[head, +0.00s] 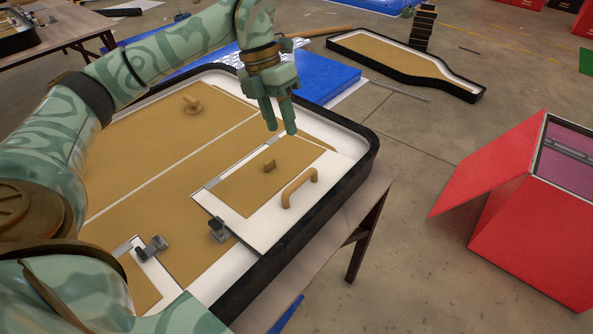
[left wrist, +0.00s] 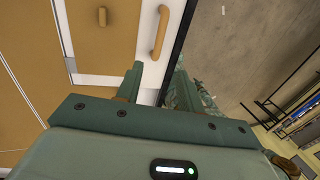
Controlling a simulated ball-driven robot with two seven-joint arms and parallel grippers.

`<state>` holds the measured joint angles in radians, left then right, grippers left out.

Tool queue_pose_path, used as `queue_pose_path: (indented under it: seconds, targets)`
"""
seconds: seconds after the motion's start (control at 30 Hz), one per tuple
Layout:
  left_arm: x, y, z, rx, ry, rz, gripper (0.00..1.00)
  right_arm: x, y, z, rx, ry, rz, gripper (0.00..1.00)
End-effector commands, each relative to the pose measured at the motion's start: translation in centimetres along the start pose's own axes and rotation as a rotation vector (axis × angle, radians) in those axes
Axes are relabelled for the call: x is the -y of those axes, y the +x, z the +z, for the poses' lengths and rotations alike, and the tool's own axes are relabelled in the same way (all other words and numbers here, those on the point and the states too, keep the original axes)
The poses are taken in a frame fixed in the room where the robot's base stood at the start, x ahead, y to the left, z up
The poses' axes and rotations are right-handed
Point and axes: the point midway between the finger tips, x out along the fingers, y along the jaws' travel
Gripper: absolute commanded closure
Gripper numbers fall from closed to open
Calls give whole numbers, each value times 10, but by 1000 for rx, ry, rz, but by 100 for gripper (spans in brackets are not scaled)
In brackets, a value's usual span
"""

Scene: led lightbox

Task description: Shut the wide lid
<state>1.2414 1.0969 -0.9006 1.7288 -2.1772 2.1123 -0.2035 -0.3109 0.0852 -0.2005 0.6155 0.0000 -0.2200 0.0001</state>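A white-bordered tan panel with a wooden bar handle (head: 300,188) lies on the right part of a black-rimmed board (head: 372,150). This panel (head: 240,225) looks like the wide lid; it appears flat or nearly so, and I cannot tell if it is fully shut. A small wooden knob (head: 269,166) stands on its tan face. My left gripper (head: 281,130) hangs above the panel's far side, fingers down, apart and empty. In the left wrist view, the open fingers (left wrist: 160,70) show with the bar handle (left wrist: 160,32) just beyond them, apart from it. My right gripper is not in view.
A dark latch (head: 218,230) sits at the panel's near corner, and another (head: 151,248) by a smaller white-framed panel (head: 130,245). A wooden knob (head: 193,104) stands farther back. A red box (head: 530,230) stands on the floor at right. Floor between is clear.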

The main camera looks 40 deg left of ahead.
Motion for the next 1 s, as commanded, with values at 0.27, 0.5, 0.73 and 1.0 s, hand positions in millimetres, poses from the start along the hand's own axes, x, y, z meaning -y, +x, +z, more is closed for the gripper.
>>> queue_pose_path:
  seconds: [0.27, 0.5, 0.73, 1.0]
  targets:
    - [-2, 79, 0, -7, 0, -1, 62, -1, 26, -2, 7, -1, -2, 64]
    - [-1, 119, 0, -3, 0, 0, 62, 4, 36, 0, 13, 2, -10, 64]
    - [-1, 130, 1, 2, 0, 1, 62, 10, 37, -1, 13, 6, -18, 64]
    - [0, 129, 0, 2, 0, 1, 79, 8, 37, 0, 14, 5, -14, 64]
